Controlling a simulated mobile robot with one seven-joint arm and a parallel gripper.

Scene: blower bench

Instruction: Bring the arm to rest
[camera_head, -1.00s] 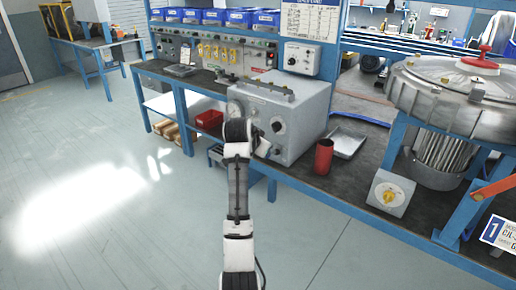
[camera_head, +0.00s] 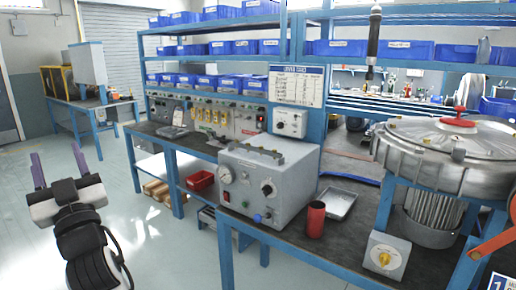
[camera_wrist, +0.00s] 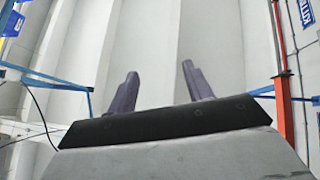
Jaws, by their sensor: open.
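My gripper (camera_head: 58,167) is at the left of the head view, raised over the open floor and left of the bench. Its two purple-grey fingers point up and stand apart with nothing between them. In the wrist view the fingers (camera_wrist: 160,90) are also spread and empty, against a pale panelled surface. My gripper is apart from the bench and touches nothing that I can see.
The blue-framed bench (camera_head: 345,258) runs along the right, with a grey gauge box (camera_head: 262,190), a red cup (camera_head: 315,220) and a metal blower (camera_head: 430,150) on it. A second blue table (camera_head: 95,102) stands at the back left. The floor (camera_head: 160,235) between is clear.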

